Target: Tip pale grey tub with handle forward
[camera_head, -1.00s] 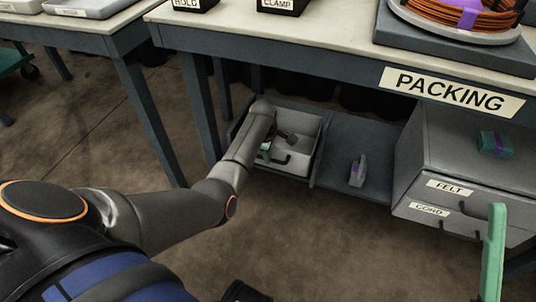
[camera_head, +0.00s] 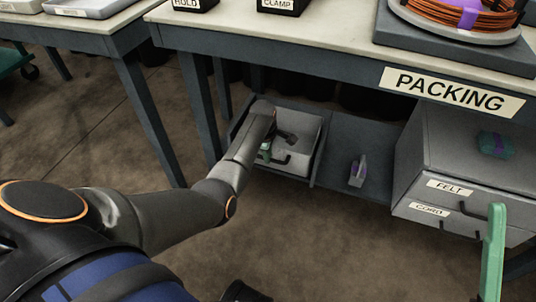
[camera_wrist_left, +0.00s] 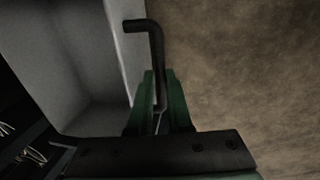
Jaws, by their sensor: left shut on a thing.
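The pale grey tub (camera_head: 304,131) sits in a dark low shelf bay under the packing table. Its open top faces up toward the head camera. My left gripper (camera_head: 266,154) is at the tub's front left, its forearm covering part of the tub. In the left wrist view the green fingers (camera_wrist_left: 160,102) are shut on the tub's black bent handle (camera_wrist_left: 155,52). The tub's grey inside (camera_wrist_left: 65,55) and pale rim lie left of the fingers. I cannot tell how far the tub is tilted. My right gripper is not in view.
A small grey item with a purple band (camera_head: 358,171) stands in the shelf bay to the right. A grey drawer unit (camera_head: 425,180) with FELT and CORD labels is farther right. A green bar (camera_head: 493,255) rises at bottom right. Floor in front is open.

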